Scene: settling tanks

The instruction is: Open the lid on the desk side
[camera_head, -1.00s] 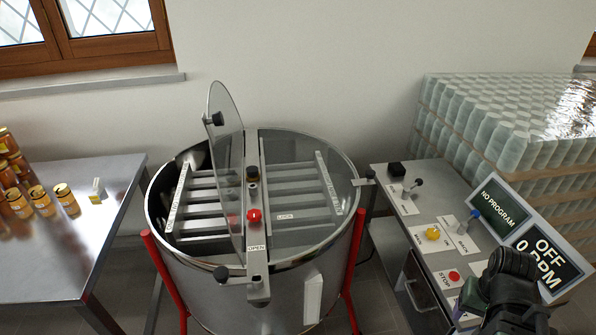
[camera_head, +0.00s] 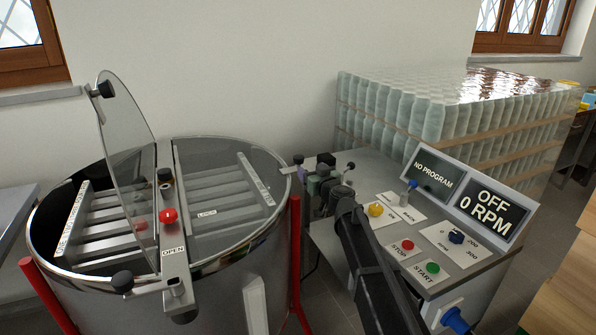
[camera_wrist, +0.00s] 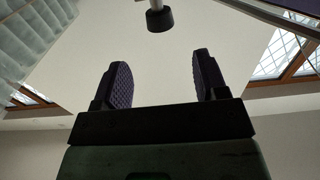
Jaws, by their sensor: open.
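The metal tank (camera_head: 215,280) has two clear half lids. The left lid (camera_head: 125,150) stands raised on its edge. The right, desk-side lid (camera_head: 225,195) lies flat and closed over the slatted rack, with a small metal tab (camera_head: 288,170) at its outer rim. My gripper (camera_head: 303,170) is at that rim, between the tank and the control desk (camera_head: 330,235). In the wrist view my gripper (camera_wrist: 161,65) is open and empty. A black knob on a metal stem (camera_wrist: 159,20) shows beyond the fingertips, roughly centred between them, apart from both fingers.
A crossbar (camera_head: 173,245) with a red knob (camera_head: 168,215) and an OPEN label divides the tank top. The desk carries buttons, levers and screens reading NO PROGRAM and OFF 0 RPM. Stacked glass jars (camera_head: 440,110) stand behind it. Red legs (camera_head: 295,255) flank the tank.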

